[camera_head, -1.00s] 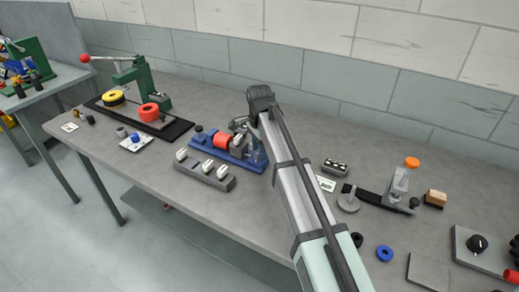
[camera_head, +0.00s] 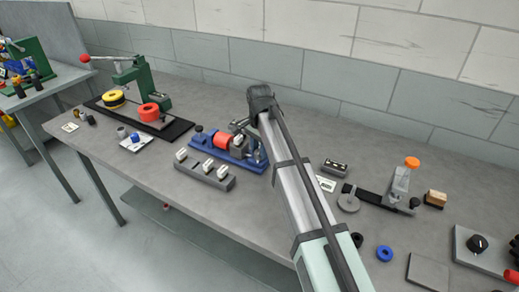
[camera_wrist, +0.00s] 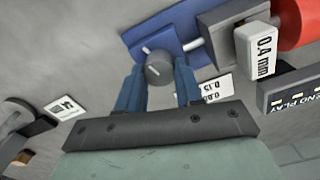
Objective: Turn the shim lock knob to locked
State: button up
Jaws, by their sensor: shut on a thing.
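The blue fixture (camera_head: 240,161) stands mid-bench and holds a red cylinder (camera_head: 226,140). In the wrist view, the dark grey round knob (camera_wrist: 160,68) sits at the fixture's blue end (camera_wrist: 165,32), with a pale line across its face. My gripper (camera_wrist: 159,76) is shut on this knob, one blue finger on each side. A grey block with a white 0.4 mm tag (camera_wrist: 262,48) is on a rod beside the red cylinder (camera_wrist: 300,22). In the head view my arm hides the knob and most of my gripper. I cannot read any lock marking.
A grey rack (camera_head: 205,175) with several white-tagged pieces stands in front of the fixture. A green press (camera_head: 132,85) is at the left. A dark END PLAY box (camera_head: 335,167), a white label card (camera_head: 326,183) and an orange-topped stand (camera_head: 402,182) are to the right.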

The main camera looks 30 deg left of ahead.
aim_at(258, 151)
jog(key=n, duration=0.7)
jog(key=shift+a, duration=0.1)
jog(key=n, duration=0.4)
jog(key=shift+a+n, duration=0.1)
jog(key=shift+n, duration=1.5)
jog(key=o, duration=1)
jog(key=shift+o, duration=0.2)
notch_tip(258, 151, up, 14)
jog(key=shift+f, duration=0.1)
